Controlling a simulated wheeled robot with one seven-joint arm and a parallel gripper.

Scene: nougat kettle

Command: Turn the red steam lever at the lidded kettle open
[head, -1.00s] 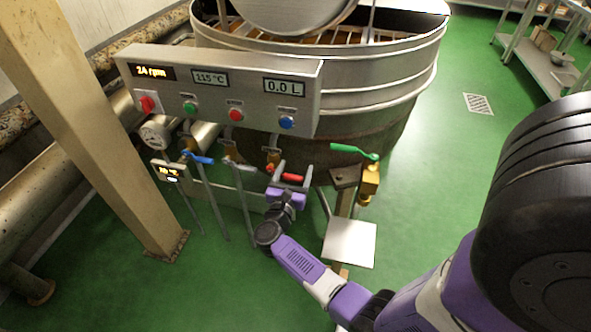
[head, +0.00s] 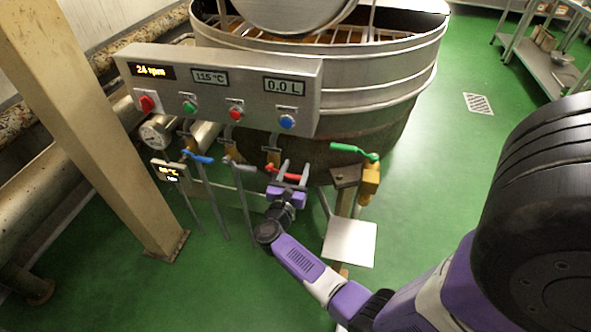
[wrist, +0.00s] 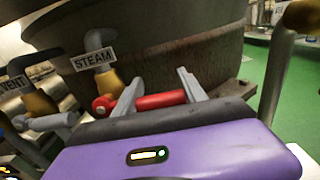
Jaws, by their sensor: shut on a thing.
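The red steam lever (head: 293,176) lies roughly level at the foot of the kettle (head: 385,95), below the control panel. In the wrist view, the red lever (wrist: 160,101) runs sideways from a round red hub by a brass fitting, under a "STEAM" label (wrist: 94,60). My gripper (head: 294,172) is at the lever; in the wrist view its two grey fingers (wrist: 158,95) stand on the lever, one near the hub, one near the far end. It is shut on the lever. The exact contact behind the fingers is hidden.
The control panel (head: 220,88) overhangs the lever and reads 24 rpm, 115 °C and 0.0 L. A blue-handled valve (head: 200,158) and a grey lever (head: 240,165) are at the left. A green-handled brass valve (head: 371,176) and a white plate (head: 350,243) are at the right.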

